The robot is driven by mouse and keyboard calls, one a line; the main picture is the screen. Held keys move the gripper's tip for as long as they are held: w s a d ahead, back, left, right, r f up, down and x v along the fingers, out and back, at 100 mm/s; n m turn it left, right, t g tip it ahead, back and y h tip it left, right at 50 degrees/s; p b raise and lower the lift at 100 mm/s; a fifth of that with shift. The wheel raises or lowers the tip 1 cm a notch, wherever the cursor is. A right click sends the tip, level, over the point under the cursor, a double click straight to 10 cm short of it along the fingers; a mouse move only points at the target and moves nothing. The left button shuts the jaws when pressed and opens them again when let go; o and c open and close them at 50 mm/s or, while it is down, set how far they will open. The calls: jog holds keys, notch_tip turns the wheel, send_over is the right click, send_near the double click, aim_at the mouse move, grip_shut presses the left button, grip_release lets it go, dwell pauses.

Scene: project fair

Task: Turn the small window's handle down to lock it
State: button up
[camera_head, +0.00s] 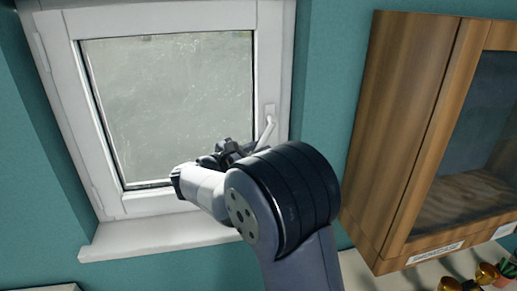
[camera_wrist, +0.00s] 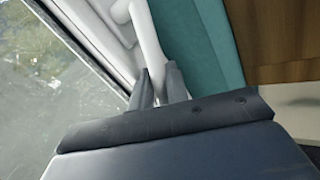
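The small window (camera_head: 168,105) has a white frame and a cloudy pane, and its sash looks closed. Its white handle (camera_head: 265,132) is on the right side of the frame, pointing down with its free end leaning a little left. The handle (camera_wrist: 146,35) also shows in the wrist view, coming down from the top to my gripper. My gripper (camera_wrist: 158,72) has its two dark fingers on either side of the lever's lower end, close against it with little gap. In the head view my gripper (camera_head: 228,150) is partly hidden behind my own wrist.
A white sill (camera_head: 150,236) juts out below the window. A wooden cabinet (camera_head: 405,130) with a glass door hangs to the right, close to my arm. Teal wall (camera_head: 328,90) lies between them. Small objects (camera_head: 485,275) sit on a surface at the lower right.

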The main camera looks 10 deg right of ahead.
grip_shut()
jog(key=shift+d+f+n+t+h+b, duration=0.2)
jog(key=shift+d+n+t+h+b, duration=0.7)
jog(key=shift+b, duration=0.25)
jog(key=shift+d+f+n+t+h+b, duration=0.2)
jog(key=shift+d+n+t+h+b, duration=0.65)
jog(key=shift+d+t+b, duration=0.2)
jog(key=shift+o, duration=1.9)
grip_release()
jog(key=shift+g, duration=0.25)
